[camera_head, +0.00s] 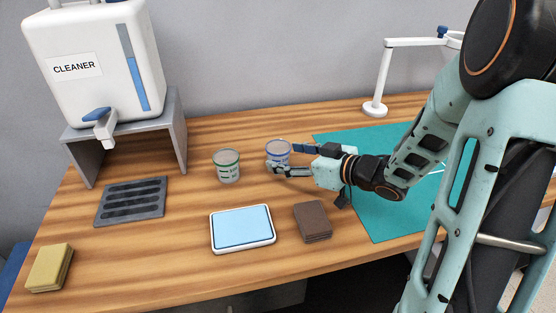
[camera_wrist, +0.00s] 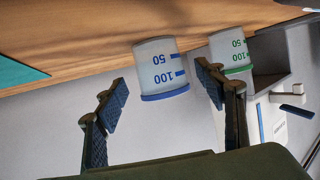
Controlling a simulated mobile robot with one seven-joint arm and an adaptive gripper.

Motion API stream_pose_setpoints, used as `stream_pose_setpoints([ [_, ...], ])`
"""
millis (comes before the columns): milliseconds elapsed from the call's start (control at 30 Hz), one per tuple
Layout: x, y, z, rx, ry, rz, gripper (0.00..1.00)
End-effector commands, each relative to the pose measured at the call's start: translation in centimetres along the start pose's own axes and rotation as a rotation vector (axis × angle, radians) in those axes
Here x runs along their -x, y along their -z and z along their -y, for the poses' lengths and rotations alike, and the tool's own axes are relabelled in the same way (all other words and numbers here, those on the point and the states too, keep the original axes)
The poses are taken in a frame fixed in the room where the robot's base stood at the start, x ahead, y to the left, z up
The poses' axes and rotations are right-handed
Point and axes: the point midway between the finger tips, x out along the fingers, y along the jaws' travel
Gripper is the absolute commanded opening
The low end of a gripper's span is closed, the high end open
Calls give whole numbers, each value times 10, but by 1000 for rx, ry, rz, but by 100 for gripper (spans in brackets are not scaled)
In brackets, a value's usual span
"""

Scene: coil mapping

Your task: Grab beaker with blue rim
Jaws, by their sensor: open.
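The beaker with the blue rim (camera_head: 278,150) stands upright on the wooden table, left of my gripper (camera_head: 290,160). In the wrist view this beaker (camera_wrist: 161,70) shows upside down with blue 50 and 100 marks.
A cleaner dispenser (camera_head: 95,65) on a grey stand (camera_head: 178,130) is at the back left. A drain mat (camera_head: 131,201), a yellow sponge (camera_head: 49,267), a blue-topped tray (camera_head: 242,229) and a brown block (camera_head: 312,221) lie in front. A teal mat (camera_head: 375,217) is on the right.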

Motion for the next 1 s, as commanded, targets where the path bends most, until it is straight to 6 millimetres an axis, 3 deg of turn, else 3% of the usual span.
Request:
stream_pose_setpoints([
  [200,-31,0,2,1,2,0,64],
  [500,-35,1,1,0,-1,1,64],
  [867,-35,1,1,1,-1,0,24],
  [1000,-35,1,1,1,-1,0,22],
])
